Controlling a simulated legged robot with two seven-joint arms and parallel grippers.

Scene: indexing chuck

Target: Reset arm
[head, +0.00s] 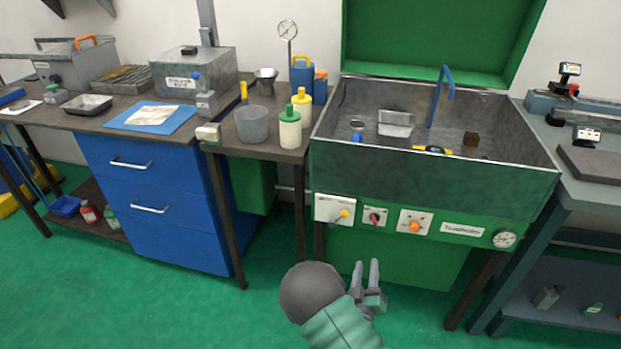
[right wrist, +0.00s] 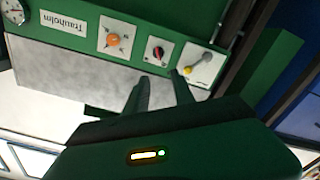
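My right gripper (head: 366,268) is in front of the green wash cabinet, low at the bottom middle of the head view, with its fingers pointing up. Its two fingers stand apart with nothing between them. In the right wrist view the fingers (right wrist: 161,80) are also apart and empty, seen against the cabinet front, which appears upside down. The gripper appears clear of the cabinet and touches nothing that I can see. My left gripper is not in view.
Bottles and a cup (head: 251,124) stand on the left bench. Blue drawers (head: 160,190) are below. Green floor (head: 130,300) is free.

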